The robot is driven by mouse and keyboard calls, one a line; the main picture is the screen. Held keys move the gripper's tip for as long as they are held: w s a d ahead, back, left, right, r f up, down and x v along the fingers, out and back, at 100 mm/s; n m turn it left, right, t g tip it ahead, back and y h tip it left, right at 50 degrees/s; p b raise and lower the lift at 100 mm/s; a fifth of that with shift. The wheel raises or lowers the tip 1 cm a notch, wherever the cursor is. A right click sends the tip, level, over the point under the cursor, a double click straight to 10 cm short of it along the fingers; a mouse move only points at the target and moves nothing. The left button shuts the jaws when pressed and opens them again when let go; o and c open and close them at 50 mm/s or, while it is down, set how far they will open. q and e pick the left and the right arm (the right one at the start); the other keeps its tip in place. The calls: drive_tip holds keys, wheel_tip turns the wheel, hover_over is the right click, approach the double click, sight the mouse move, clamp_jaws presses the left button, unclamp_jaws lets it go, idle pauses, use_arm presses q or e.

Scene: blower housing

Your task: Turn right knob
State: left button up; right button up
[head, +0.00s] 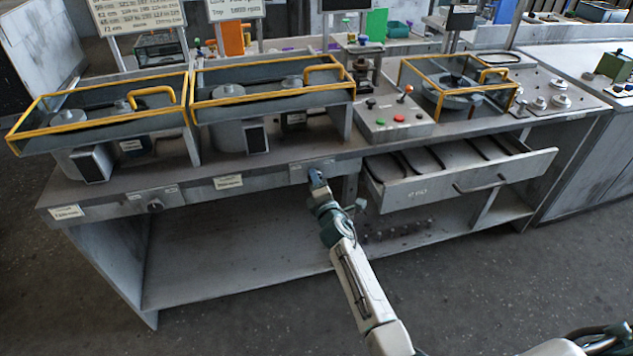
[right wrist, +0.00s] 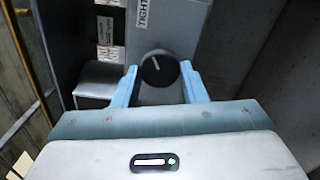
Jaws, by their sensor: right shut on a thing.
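The right knob (right wrist: 157,68) is round and black with a white pointer line, and shows in the right wrist view. Its line points up and a little to the left. My right gripper (right wrist: 158,84) has its two blue fingers on either side of the knob, shut on it. In the head view my right gripper (head: 318,178) is at the front edge of the bench, under the middle, and hides the right knob. Another dark knob (head: 155,205) sits on the same front panel, farther left. My left gripper is not in view.
A drawer (head: 470,185) stands open just right of my right gripper. The bench's lower shelf (head: 240,265) lies below. Yellow-framed housings (head: 270,95) and a control box with buttons (head: 395,120) are on top. The floor in front is clear.

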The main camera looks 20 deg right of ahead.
drive_tip(key=shift+f+n, duration=0.1)
drive_tip(key=shift+n, duration=0.7)
drive_tip(key=o, duration=1)
drive_tip(key=shift+c, duration=0.2)
drive_tip(key=shift+s, duration=0.1)
drive_tip(key=s+p, duration=0.2)
drive_tip(key=s, duration=0.8)
drive_tip(key=shift+s+a, duration=0.2)
drive_tip(key=shift+s, duration=0.1)
